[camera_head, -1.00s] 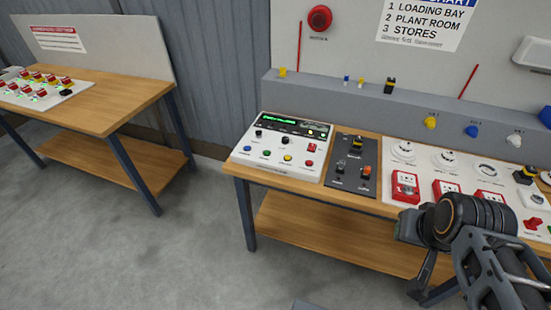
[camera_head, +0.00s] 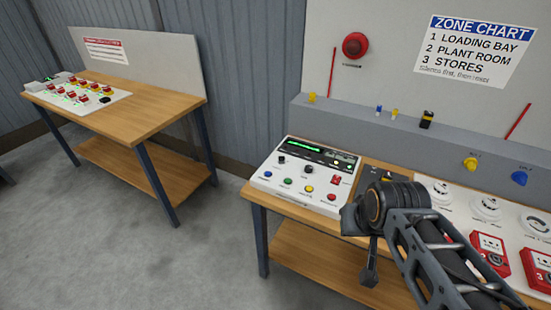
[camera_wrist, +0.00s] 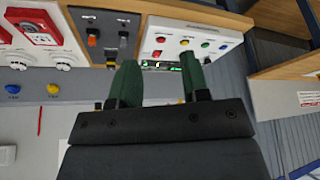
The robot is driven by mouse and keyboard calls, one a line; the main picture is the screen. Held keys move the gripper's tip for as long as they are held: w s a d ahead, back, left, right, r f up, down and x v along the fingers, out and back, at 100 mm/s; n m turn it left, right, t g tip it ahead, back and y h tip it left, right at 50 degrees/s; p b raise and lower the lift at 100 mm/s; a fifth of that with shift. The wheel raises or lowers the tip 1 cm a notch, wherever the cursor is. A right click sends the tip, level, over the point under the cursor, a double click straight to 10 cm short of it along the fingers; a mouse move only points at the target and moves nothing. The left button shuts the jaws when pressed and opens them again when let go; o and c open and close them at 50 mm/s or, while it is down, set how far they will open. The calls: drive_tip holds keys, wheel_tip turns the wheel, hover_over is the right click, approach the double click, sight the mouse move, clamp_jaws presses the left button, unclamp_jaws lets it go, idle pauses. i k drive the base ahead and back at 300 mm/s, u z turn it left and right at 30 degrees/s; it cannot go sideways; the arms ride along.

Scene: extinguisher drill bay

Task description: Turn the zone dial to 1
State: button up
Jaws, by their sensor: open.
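The white control panel (camera_head: 265,180) with a green-lit display stands at the left end of the near bench. It carries two black knobs, a left one (camera_head: 281,158) and a right one (camera_head: 308,170); their labels are too small to read, so I cannot tell which is the zone dial. My gripper is open in the wrist view (camera_wrist: 159,62), with its two green fingers apart and nothing seen between them. The fingers partly cover the panel there. In the head view my arm's end is to the right of the panel, in front of the dark panel (camera_head: 366,170).
The zone chart (camera_head: 480,48) lists 1 Loading Bay, 2 Plant Room, 3 Stores. Coloured buttons and a red switch (camera_head: 336,181) sit around the knobs. Red call points (camera_head: 490,250) stand further right. A second bench (camera_head: 150,110) is at the left, with open floor between.

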sight(308, 169)
drive_tip(key=u, duration=0.1)
drive_tip(key=i, duration=0.35)
drive_tip(key=z, duration=0.45)
drive_tip(key=k, duration=1.05)
drive_tip(key=u, duration=0.55)
drive_tip(key=i, duration=1.55)
drive_tip(key=z, duration=0.5)
